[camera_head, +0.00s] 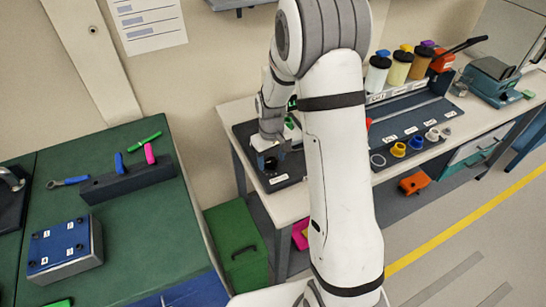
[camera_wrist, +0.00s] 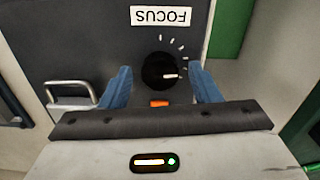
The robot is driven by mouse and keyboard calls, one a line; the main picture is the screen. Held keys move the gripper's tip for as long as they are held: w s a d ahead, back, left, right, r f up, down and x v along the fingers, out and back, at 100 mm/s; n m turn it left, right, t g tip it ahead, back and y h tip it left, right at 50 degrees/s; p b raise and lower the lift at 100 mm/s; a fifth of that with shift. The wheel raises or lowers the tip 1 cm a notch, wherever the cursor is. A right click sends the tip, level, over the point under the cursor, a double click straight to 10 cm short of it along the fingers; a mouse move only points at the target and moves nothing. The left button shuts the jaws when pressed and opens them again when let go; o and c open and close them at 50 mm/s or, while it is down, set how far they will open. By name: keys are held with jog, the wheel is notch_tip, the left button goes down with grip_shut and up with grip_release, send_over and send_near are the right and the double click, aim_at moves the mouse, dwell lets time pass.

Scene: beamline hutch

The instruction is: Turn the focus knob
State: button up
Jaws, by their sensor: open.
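The focus knob (camera_wrist: 159,71) is a round black knob with a white pointer line, on a dark panel (camera_wrist: 100,30) in the wrist view. White tick marks ring its upper right side. A white FOCUS label (camera_wrist: 160,16) shows upside down above it. My gripper (camera_wrist: 160,82) is open, with one blue finger on each side of the knob; I cannot tell whether either touches it. An orange block (camera_wrist: 159,103) shows just below the knob. In the head view my gripper (camera_head: 268,158) is over the dark panel at the bench's left end, and my arm hides part of it.
A metal handle (camera_wrist: 72,94) stands left of the knob. On the white bench (camera_head: 300,205), several capped bottles (camera_head: 399,68) and a dark tray (camera_head: 410,145) stand to the right of my arm. A green cabinet (camera_head: 237,240) is below, and a green table (camera_head: 150,215) is at left.

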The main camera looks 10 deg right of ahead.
jog(key=shift+f, duration=0.2)
jog(key=shift+c, duration=0.3)
jog(key=c, duration=0.9)
jog(key=shift+m, duration=0.3)
jog(key=m+b, duration=0.2)
jog(key=shift+m, duration=0.3)
jog(key=shift+m+b, duration=1)
jog(key=shift+m, duration=1)
